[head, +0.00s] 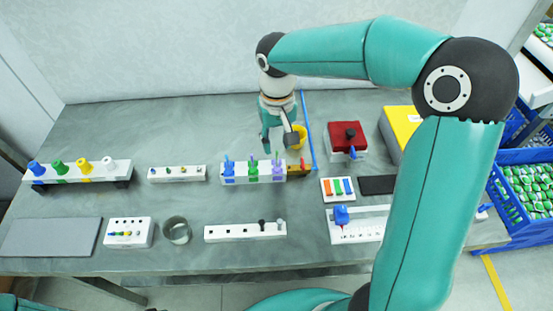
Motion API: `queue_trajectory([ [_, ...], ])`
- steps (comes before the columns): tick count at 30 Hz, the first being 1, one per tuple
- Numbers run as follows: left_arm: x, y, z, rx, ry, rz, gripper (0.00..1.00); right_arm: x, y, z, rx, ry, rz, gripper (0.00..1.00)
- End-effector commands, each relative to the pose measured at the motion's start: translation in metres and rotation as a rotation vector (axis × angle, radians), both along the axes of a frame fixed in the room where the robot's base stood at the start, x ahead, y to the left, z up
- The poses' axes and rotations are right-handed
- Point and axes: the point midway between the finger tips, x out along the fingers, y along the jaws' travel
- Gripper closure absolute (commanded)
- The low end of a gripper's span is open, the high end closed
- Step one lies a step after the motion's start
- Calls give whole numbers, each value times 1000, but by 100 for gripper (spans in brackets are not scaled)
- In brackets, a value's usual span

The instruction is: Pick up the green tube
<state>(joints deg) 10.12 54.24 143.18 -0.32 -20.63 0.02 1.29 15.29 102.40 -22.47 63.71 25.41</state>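A white rack (238,180) stands near the middle of the table with several upright tubes in blue and purple tones. Thin green parts (252,158) show at the top of a tube in its middle; the tube's body is too small to make out clearly. My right gripper (279,143) reaches down from above, just behind the right part of this rack. Its two fingers are apart, with nothing seen between them. My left gripper is out of view.
A yellow ring-shaped cup (299,136) and a blue strip (309,130) are close beside my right gripper. A red-topped box (346,137) stands to the right. A long rack (80,176) with blue, green, yellow and white pieces is at left. The table's back left is clear.

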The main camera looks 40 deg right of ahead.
Motion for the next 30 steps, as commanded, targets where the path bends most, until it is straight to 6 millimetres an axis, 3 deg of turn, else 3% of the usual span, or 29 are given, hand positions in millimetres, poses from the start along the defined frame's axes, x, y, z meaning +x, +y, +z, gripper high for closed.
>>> queue_trajectory([
  [5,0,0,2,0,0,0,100,-2,2,-10,0,3,2,63],
  [15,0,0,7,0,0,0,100,-7,6,-52,-1,1,1,63],
  [23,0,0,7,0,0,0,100,-6,6,-55,0,-1,1,63],
  [30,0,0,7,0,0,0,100,-6,6,-54,0,-1,2,100],
])
